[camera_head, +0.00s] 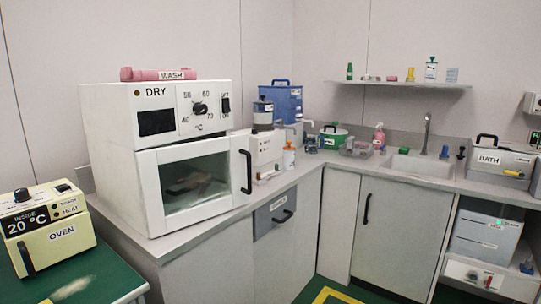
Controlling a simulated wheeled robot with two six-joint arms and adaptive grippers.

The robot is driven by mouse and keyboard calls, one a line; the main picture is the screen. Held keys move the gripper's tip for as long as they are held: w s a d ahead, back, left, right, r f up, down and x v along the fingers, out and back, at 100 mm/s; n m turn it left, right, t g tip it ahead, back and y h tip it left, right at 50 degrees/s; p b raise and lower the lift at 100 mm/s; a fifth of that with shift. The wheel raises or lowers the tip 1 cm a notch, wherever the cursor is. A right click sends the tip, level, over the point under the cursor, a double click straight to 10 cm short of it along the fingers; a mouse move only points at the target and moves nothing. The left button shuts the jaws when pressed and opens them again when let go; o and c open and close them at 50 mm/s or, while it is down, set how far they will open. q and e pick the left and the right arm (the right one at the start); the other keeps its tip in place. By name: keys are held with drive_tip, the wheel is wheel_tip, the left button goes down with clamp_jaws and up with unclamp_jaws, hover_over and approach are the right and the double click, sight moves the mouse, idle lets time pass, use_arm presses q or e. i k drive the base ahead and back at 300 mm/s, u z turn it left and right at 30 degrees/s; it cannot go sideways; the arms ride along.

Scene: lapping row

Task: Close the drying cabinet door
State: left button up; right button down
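The drying cabinet (110,125) is a white box marked DRY, standing on the grey counter at the left. Its white-framed door (149,195) has a dark glass window and faces front right. A black handle (245,172) is on the door's right side. The door's right edge sticks out a little past the panel above, so it looks slightly ajar; I cannot tell the gap exactly. Something pale shows dimly behind the glass. Neither of my grippers is in view.
A cream oven (60,238) stands on a green table at the lower left. A pink roll marked WASH (158,74) lies on the cabinet. A white machine (263,150) and an orange-white bottle (289,157) stand right of the door. The floor in front is largely clear.

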sight(239, 158)
drive_tip(key=u, duration=0.55)
drive_tip(key=i, duration=0.85)
drive_tip(key=u, duration=0.8)
